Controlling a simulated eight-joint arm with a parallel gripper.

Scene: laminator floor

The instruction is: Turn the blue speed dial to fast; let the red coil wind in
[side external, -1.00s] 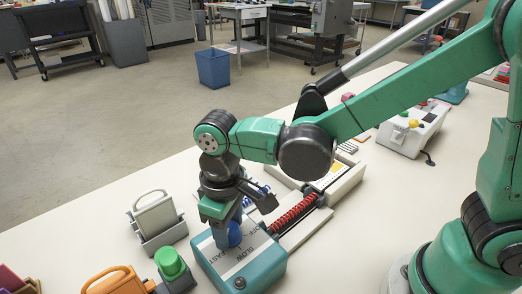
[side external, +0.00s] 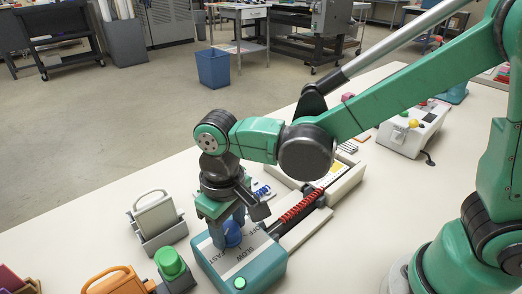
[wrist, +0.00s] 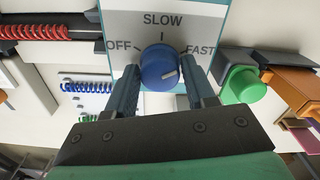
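The blue speed dial (wrist: 158,67) sits on a teal control box (side external: 257,272) with a pale top marked OFF, SLOW and FAST. Its white mark points right, toward the FAST side, in the wrist view. My gripper (wrist: 160,66) has one finger on each side of the dial and appears shut on it. In the side view my gripper (side external: 230,232) partly hides the dial (side external: 233,234). A small green lamp (side external: 240,283) shows on the box. The red coil (side external: 301,207) lies along a pale track behind the box. It also shows at upper left in the wrist view (wrist: 35,32).
A green button (side external: 170,261), an orange handled piece (side external: 113,283) and a grey handled piece (side external: 155,218) stand left of the box. A blue coil (wrist: 88,87) lies near the red one.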

